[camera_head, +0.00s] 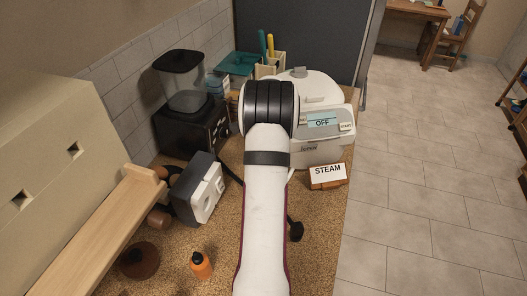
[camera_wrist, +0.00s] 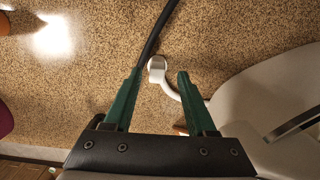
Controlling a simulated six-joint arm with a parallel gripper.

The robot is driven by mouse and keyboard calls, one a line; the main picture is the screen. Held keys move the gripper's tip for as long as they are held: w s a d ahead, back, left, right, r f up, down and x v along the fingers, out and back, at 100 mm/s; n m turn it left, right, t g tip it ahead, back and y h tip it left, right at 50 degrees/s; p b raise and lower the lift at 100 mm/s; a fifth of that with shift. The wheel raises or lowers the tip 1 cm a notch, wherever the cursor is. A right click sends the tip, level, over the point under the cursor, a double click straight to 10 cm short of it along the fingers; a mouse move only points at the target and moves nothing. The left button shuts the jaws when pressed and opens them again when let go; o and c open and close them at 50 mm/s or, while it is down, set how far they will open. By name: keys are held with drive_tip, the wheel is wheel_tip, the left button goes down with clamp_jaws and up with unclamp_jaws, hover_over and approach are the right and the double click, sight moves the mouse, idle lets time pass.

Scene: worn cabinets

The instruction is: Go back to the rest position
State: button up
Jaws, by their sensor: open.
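My gripper (camera_wrist: 160,72) shows in the wrist view with two green fingers apart above the speckled countertop (camera_wrist: 215,35). Nothing is held between the fingers. A small white knob-like end (camera_wrist: 157,65) of a curved white piece shows between and beyond the fingertips; I cannot tell whether it touches them. In the head view my arm reaches forward over the counter, and its links hide the gripper.
A white steamer (camera_head: 325,145) with an "OFF" display stands beyond my arm, by a "STEAM" sign (camera_head: 327,175). Left are a grey-white box (camera_head: 200,188), black grinder-like appliance (camera_head: 188,118) and orange bottle (camera_head: 201,265). A black cable (camera_wrist: 158,32) crosses the counter.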

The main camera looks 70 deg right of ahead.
wheel_tip(320, 180, up, 11)
drive_tip(key=s, duration=0.1)
drive_tip(key=w+a+n+g+y, duration=0.1)
drive_tip(key=w+a+n, duration=0.25)
drive_tip(key=a, duration=0.65)
drive_tip(key=w+a+n+g, duration=0.2)
drive_tip(key=a+n, duration=0.3)
drive_tip(key=a, duration=0.6)
drive_tip(key=s+a+r+n, duration=0.1)
drive_tip(key=s+a+n, duration=0.2)
drive_tip(key=a+n, duration=0.8)
drive_tip(key=s+a+r+n+t, duration=0.1)
drive_tip(key=s+a+n, duration=0.3)
drive_tip(key=a+n, duration=0.7)
drive_tip(key=a+r, duration=0.1)
drive_tip(key=a, duration=0.3)
drive_tip(key=shift+a+r+y, duration=0.2)
drive_tip(key=shift+a+y, duration=0.2)
drive_tip(key=shift+w, duration=0.1)
